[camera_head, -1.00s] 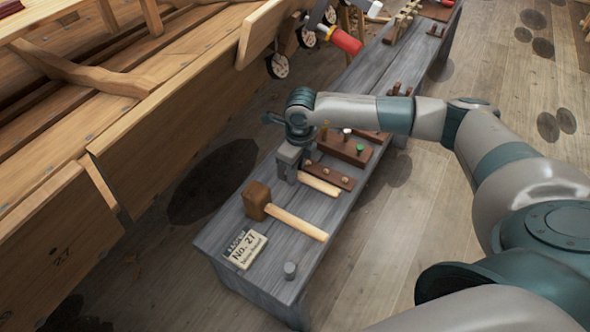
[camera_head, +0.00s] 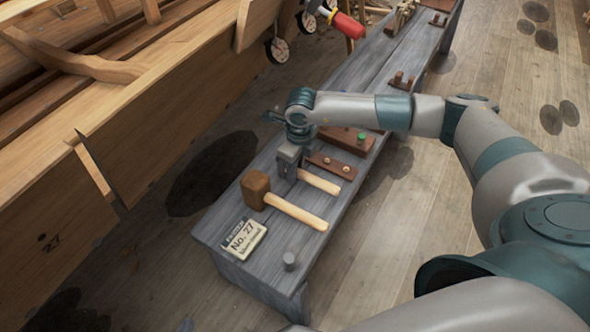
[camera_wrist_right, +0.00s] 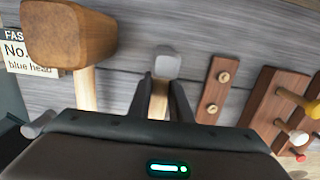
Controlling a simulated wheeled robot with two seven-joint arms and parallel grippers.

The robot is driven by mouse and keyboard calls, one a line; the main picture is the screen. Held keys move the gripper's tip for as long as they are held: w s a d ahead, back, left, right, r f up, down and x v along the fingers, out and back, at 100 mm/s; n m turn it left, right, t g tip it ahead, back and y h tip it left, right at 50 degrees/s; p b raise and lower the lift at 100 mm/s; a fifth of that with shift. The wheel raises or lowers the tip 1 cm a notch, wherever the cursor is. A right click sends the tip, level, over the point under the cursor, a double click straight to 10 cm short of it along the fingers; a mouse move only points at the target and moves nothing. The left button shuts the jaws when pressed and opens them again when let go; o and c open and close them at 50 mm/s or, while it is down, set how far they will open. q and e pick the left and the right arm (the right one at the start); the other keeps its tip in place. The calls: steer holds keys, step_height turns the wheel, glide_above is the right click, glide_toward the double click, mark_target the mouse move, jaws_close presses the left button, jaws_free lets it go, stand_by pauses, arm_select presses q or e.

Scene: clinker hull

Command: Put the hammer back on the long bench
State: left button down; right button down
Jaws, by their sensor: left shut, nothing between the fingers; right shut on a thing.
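The hammer, with a grey head (camera_wrist_right: 168,64) and pale wooden handle (camera_head: 321,182), is in my right gripper (camera_wrist_right: 159,88). In the wrist view the dark fingers close around the handle just below the head. In the head view my right gripper (camera_head: 298,158) is low over the near part of the long grey bench (camera_head: 228,214), with the handle pointing right. I cannot tell whether the hammer touches the bench top. My left gripper is not in view.
A wooden mallet (camera_head: 256,189) lies close in front of the hammer. A "No. 27" card (camera_head: 243,240) and a small grey cylinder (camera_head: 290,261) are nearer. A brown strip (camera_head: 332,166) and a rack (camera_head: 346,139) lie behind. The wooden hull (camera_head: 150,130) stands left.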

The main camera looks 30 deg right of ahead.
steer(key=shift+f+b, duration=0.35)
steer(key=shift+f, duration=0.1)
steer(key=c, duration=1.6)
jaws_free()
steer(key=shift+o, duration=0.3)
steer(key=shift+r+p, duration=2.6)
steer(key=shift+r, duration=1.4)
